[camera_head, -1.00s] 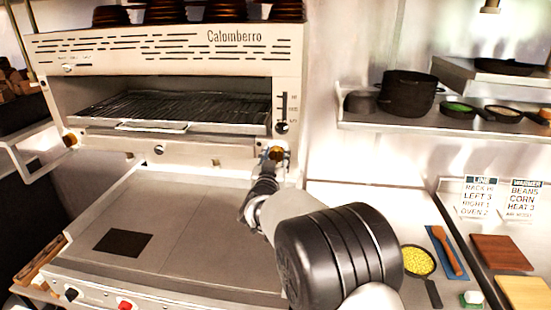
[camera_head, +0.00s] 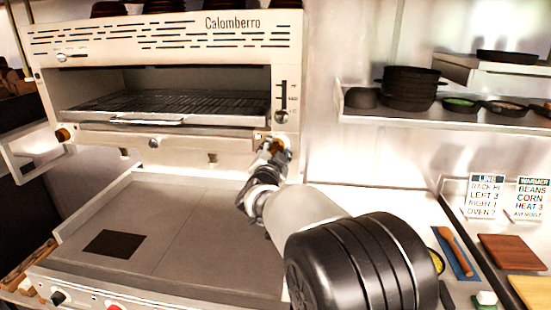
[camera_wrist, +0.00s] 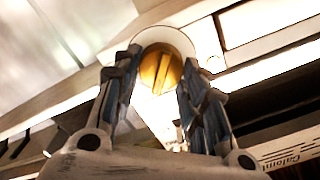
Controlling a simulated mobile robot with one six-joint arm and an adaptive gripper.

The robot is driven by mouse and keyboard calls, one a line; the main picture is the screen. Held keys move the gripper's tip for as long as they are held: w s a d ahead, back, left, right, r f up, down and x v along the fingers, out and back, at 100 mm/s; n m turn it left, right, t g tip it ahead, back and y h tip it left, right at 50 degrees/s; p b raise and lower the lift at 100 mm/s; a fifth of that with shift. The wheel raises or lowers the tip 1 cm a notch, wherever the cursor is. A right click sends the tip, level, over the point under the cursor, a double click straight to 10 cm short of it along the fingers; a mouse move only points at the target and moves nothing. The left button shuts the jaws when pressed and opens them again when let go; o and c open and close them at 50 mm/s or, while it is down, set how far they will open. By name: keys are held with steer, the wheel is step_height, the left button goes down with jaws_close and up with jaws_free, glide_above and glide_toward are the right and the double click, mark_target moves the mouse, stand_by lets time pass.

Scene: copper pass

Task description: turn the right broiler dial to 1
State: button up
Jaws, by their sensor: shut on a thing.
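The broiler (camera_head: 160,50), marked Calomberro, stands at the back left above a flat griddle. Its right dial (camera_head: 283,143) is a brass knob at the lower right corner of the front, mostly hidden behind my gripper (camera_head: 272,150). In the wrist view the brass right dial (camera_wrist: 161,69) shows a dark slot across its face and sits between the two fingers of my gripper (camera_wrist: 158,85). The fingers are shut on the dial's sides. The dial's number marks cannot be read. The left broiler dial (camera_head: 64,135) is a matching brass knob at the far left.
The griddle (camera_head: 190,215) with a dark square plate (camera_head: 114,244) lies below the broiler. A shelf (camera_head: 440,121) with dark pans is at right. Two cards stand below it; the left card (camera_head: 487,195) reads LEFT 3, RIGHT 1.

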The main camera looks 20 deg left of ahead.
steer(key=shift+m+b, duration=0.7)
steer(key=shift+m, duration=0.3)
steer(key=o, duration=1)
steer(key=shift+o, duration=0.2)
steer(key=shift+s, duration=0.15)
steer(key=v, duration=1.1)
steer(key=shift+s, duration=0.35)
steer(key=shift+d, duration=0.15)
